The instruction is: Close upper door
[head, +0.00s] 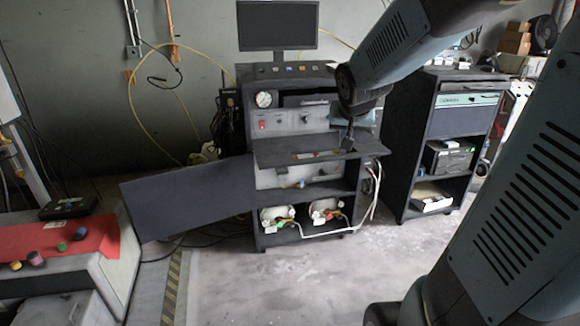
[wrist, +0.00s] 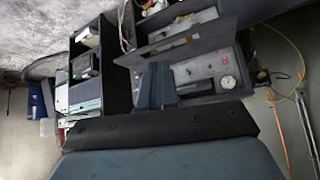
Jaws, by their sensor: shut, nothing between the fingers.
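The upper door (head: 275,154) is a dark flat panel on the front of the central cabinet (head: 252,205). It stands out roughly level below the gauge panel, so it is open. My gripper (head: 349,147) is shut and empty, pointing down at the right part of this door. I cannot tell whether the fingertips touch it. In the wrist view, turned over, my gripper (wrist: 157,84) lies in front of the control panel, near the dark door panel. The exact gap is hard to judge there.
A large dark lower door (head: 185,197) swings out left from the cabinet. A monitor (head: 278,25) stands on top. A second shelf cabinet (head: 435,150) is close on the right. A bench with a red cloth (head: 80,245) is at the left. The front floor is clear.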

